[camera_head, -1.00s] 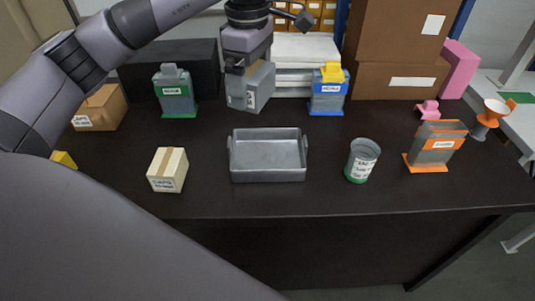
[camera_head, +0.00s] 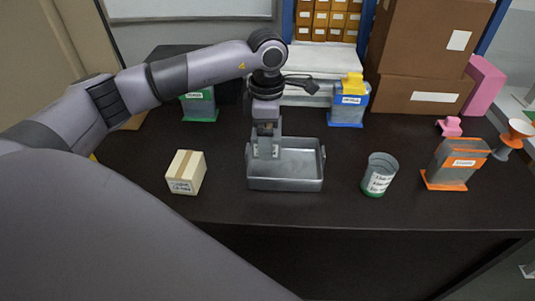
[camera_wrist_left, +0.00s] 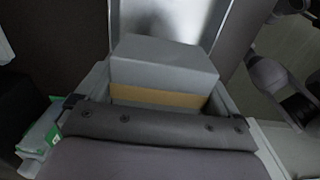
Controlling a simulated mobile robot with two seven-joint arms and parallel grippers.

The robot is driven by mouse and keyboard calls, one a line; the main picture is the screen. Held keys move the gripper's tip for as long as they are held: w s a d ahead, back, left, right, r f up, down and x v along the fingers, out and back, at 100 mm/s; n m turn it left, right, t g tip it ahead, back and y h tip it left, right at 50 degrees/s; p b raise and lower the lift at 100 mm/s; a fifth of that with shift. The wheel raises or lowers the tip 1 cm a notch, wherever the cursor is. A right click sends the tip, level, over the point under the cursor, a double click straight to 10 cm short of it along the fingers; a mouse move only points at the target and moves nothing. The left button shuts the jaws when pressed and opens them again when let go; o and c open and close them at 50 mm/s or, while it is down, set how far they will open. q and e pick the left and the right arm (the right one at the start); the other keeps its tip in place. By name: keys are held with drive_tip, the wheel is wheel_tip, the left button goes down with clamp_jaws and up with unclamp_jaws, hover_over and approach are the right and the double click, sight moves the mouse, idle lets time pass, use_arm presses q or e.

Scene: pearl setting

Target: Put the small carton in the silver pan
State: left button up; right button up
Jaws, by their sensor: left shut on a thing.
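A silver pan (camera_head: 286,184) with raised sides and end handles sits on the dark table; part of it shows in the left wrist view (camera_wrist_left: 172,15). My left gripper (camera_head: 266,158) points down into the pan's left rear area. In the left wrist view it is shut on a grey box with a tan band (camera_wrist_left: 165,65). In the head view the fingers largely hide this box, and I cannot tell whether it touches the pan floor. A small beige carton (camera_head: 186,172) with a tape strip and label stands left of the pan. My right gripper is not in view.
A grey tin (camera_head: 380,176) and an orange-trimmed container (camera_head: 452,165) stand right of the pan. Blue-based (camera_head: 348,105) and green-based (camera_head: 199,105) containers stand behind. Large brown boxes (camera_head: 420,92) are at the back right. The table is clear between the beige carton and pan.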

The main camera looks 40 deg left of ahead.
sight(267, 167)
use_arm(q)
wheel_tip(267, 167, down, 7)
drive_tip(key=shift+r, duration=0.15)
idle(0.4)
drive_tip(key=o, duration=0.8)
drive_tip(key=shift+r, duration=0.3)
wheel_tip(267, 167, up, 11)
drive_tip(key=shift+f, duration=0.15)
drive_tip(key=shift+r, duration=0.45)
